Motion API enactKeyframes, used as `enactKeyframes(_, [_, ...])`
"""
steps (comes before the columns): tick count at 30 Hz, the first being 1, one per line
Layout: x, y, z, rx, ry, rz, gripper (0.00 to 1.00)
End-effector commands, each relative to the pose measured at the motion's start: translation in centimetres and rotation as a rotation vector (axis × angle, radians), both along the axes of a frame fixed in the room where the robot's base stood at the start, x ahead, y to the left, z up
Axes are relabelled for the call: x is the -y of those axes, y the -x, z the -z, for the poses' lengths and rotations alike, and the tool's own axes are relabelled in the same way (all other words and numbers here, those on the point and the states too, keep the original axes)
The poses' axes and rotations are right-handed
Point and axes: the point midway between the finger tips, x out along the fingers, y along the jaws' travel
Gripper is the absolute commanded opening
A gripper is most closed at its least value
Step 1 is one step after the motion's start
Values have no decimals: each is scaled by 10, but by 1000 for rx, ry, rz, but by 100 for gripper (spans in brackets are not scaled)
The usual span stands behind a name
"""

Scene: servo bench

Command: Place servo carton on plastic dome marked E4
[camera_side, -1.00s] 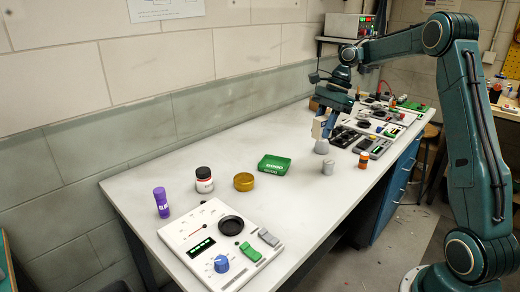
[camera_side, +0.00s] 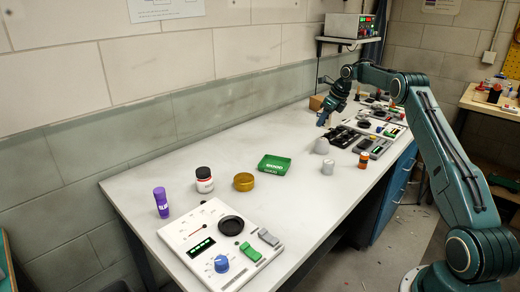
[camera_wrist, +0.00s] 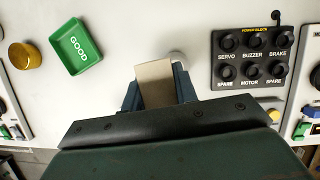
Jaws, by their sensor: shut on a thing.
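My gripper (camera_wrist: 156,90) is shut on a beige, box-shaped carton (camera_wrist: 155,84), whose flat face shows between the two blue fingers in the wrist view. In the side view my gripper (camera_side: 323,118) is above the bench, near the black button block; the carton is hard to make out there. A pale grey dome (camera_side: 322,145) stands on the bench just below and in front of the gripper. A pale round thing, probably this dome, shows partly beyond the carton in the wrist view (camera_wrist: 178,57). No E4 mark is readable.
A green tray marked GOOD (camera_wrist: 76,46) and a gold round tin (camera_wrist: 25,55) lie left.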

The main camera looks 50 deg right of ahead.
Motion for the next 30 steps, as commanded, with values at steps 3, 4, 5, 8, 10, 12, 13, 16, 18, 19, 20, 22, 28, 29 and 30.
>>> enactKeyframes(3, [13,-3,6,0,-1,74,6])
enactKeyframes(4, [15,-4,7,-1,0,86,6])
enactKeyframes(5, [17,-4,7,-1,0,96,6])
enactKeyframes(8, [21,-5,8,-1,0,120,6])
enactKeyframes(10, [22,-5,9,-1,0,126,6])
enactKeyframes(12, [22,-5,9,-1,-1,127,6])
enactKeyframes(13, [22,-5,9,-1,-1,127,6])
enactKeyframes(16, [22,-5,11,-1,-1,126,6])
enactKeyframes(18, [22,-6,15,-1,-1,126,6])
enactKeyframes(19, [21,-6,17,-1,-2,126,6])
enactKeyframes(20, [21,-5,20,-2,-2,126,6])
enactKeyframes(22, [21,-5,27,-2,-2,124,6])
enactKeyframes(28, [21,-5,49,-3,-2,124,6])
enactKeyframes(29, [21,-5,51,-2,-2,123,6])
enactKeyframes(30, [21,-5,54,-1,-1,123,6])
